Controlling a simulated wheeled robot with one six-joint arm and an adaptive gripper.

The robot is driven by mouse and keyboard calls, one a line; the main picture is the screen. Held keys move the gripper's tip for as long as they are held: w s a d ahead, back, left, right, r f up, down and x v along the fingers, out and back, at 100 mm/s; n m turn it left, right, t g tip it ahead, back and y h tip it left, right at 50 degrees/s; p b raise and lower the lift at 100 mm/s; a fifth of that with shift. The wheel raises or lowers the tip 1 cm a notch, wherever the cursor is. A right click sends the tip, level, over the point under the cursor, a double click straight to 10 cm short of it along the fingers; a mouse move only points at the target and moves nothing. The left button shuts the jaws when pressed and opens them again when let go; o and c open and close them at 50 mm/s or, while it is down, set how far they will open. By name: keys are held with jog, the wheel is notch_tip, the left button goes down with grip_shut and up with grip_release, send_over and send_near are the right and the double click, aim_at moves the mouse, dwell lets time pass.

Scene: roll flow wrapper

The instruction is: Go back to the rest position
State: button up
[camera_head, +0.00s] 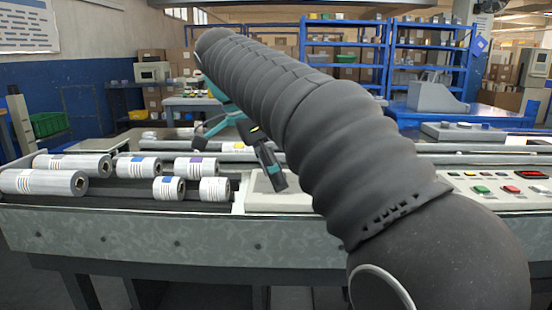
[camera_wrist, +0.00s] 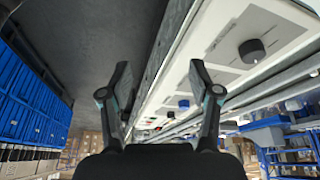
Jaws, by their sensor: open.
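My gripper (camera_wrist: 160,92) is open and empty in the wrist view, its two dark fingers spread apart. It hangs beside the pale machine panel (camera_wrist: 185,70), which passes behind and right of the fingers. In the head view my gripper is mostly hidden behind my dark ribbed arm; a teal and black part of it (camera_head: 262,160) shows above the light plate in the middle of the machine. Nothing is seen between the fingers.
Several wrapped rolls (camera_head: 190,167) lie on the machine's left bed. A control panel (camera_head: 500,186) with coloured buttons is at right. A black knob (camera_wrist: 252,52) stands on the panel. Blue shelves (camera_head: 345,50) stand behind. Bare floor (camera_wrist: 100,45) shows left of the panel.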

jog(key=s+d+f+n+t+y, duration=0.2)
jog(key=s+d+f+n+y, duration=0.1)
jog(key=s+d+f+n, duration=0.65)
jog(key=s+d+f+n+t, duration=0.1)
jog(key=s+d+f+n, duration=0.1)
jog(key=s+f, duration=0.3)
jog(key=s+d+f+n+t+y, duration=0.1)
jog(key=s+d+f+n, duration=0.2)
jog(key=f, duration=0.4)
jog(key=shift+s+d+f+t, duration=0.3)
jog(key=shift+s+d, duration=0.6)
jog(key=shift+s, duration=0.3)
jog(key=shift+r, duration=0.1)
